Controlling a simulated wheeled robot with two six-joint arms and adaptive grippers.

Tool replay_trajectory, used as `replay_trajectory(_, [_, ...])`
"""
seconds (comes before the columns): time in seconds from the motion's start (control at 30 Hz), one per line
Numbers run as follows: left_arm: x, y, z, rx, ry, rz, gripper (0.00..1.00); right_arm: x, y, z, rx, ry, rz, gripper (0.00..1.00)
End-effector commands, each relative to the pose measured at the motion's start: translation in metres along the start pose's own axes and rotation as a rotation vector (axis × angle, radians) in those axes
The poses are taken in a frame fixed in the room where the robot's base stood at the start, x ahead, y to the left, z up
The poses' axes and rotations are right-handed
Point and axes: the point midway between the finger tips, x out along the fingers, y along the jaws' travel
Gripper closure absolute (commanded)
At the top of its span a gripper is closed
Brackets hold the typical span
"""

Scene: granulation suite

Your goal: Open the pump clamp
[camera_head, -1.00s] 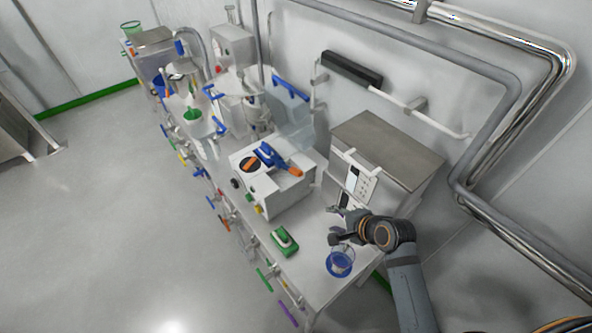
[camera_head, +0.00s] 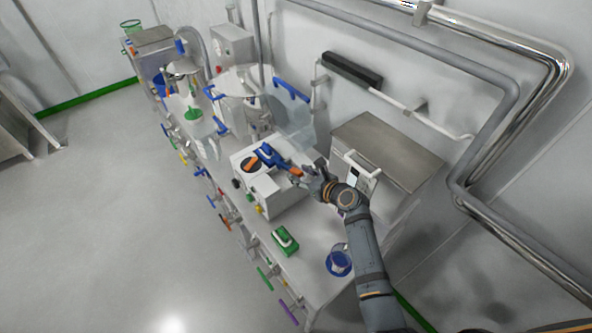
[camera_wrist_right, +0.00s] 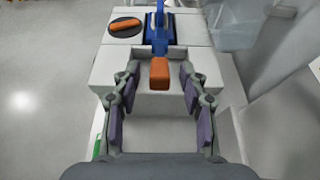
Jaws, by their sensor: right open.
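The pump is a white box (camera_head: 279,199) on the bench, with a black round dial bearing an orange bar (camera_head: 250,164) on top. The pump clamp is a blue lever (camera_head: 270,155) with an orange end grip (camera_head: 295,171). In the right wrist view the blue clamp (camera_wrist_right: 159,30) points toward me, and its orange grip (camera_wrist_right: 159,74) lies ahead of and between the fingers. My right gripper (camera_head: 309,174) is open at the grip's right side; in the wrist view its fingers (camera_wrist_right: 159,118) stand apart with nothing between the pads. My left gripper is out of view.
A green-and-white device (camera_head: 285,240) and a blue-rimmed cup (camera_head: 339,261) stand on the bench in front. A grey-topped cabinet (camera_head: 386,150) is right of the pump. Several coloured handles line the bench's front edge. Pipes run along the wall.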

Motion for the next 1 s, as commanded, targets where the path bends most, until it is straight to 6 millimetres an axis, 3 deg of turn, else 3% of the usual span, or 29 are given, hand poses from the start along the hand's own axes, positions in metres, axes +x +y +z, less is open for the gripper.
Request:
replay_trajectory(0.2, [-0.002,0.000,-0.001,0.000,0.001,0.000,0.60,0.025,0.000,0.000,0.001,-0.001,0.000,0.57])
replay_trajectory(0.5, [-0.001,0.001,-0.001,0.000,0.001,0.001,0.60,0.029,0.000,0.000,0.000,0.000,0.000,0.57])
replay_trajectory(0.83, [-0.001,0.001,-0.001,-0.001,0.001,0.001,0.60,0.028,0.000,0.000,-0.001,0.000,0.000,1.00])
replay_trajectory(1.0, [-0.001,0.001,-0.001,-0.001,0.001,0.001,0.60,0.028,0.000,-0.001,-0.001,0.000,0.000,1.00])
